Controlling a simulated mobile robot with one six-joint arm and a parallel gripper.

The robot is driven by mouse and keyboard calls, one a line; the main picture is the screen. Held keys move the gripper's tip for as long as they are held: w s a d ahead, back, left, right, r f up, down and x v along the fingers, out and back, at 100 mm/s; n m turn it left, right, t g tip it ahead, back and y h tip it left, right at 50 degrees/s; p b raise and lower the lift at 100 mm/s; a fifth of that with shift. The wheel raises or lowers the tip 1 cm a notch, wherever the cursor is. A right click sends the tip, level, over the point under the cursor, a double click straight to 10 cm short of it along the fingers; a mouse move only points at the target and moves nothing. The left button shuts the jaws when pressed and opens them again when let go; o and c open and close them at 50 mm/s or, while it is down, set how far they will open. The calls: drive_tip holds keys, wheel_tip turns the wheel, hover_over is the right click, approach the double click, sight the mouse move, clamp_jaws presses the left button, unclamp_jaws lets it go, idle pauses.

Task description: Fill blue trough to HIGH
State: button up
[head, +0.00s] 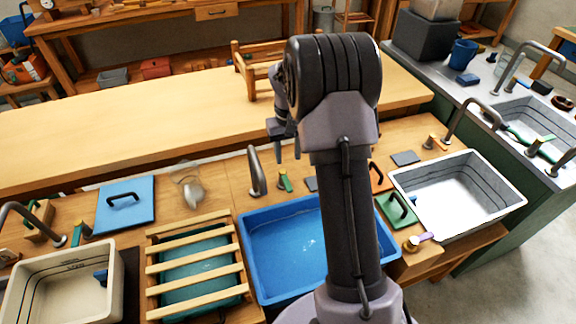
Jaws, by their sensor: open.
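The blue trough (268,295) stands in the middle of the worktop in the head view, and my arm hides part of its right side. Its inside is blue with small pale glints, and I cannot tell its water level or read any level mark. A grey tap (256,172) stands behind its left back edge. A green handle (285,182) sits just right of that tap. My gripper (287,152) points down, open and empty, above and behind the handle, apart from it.
A slatted wooden rack (194,269) over a teal basin stands left of the trough. A cream trough (115,285) is at far left, a white trough (458,190) at right. A blue lidlike board (126,212) lies behind. The long wooden bench (130,140) is mostly clear.

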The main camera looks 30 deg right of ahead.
wheel_tip(320, 180, up, 5)
drive_tip(key=shift+f+p, duration=0.2)
drive_tip(key=shift+p, duration=0.3)
drive_tip(key=s+a+r+t+b, duration=0.25)
drive_tip(key=s+a+r, duration=0.65)
drive_tip(key=a+r, duration=0.55)
drive_tip(key=s+a+t+y, duration=0.1)
drive_tip(key=s+a, duration=0.4)
drive_tip(key=s, duration=0.3)
drive_tip(key=s+a+f+m+t+y, duration=0.1)
drive_tip(key=s+a+t, duration=0.1)
drive_tip(key=s+a, duration=0.3)
drive_tip(key=s, duration=0.3)
drive_tip(key=shift+s+f, duration=0.15)
drive_tip(key=shift+s, duration=0.25)
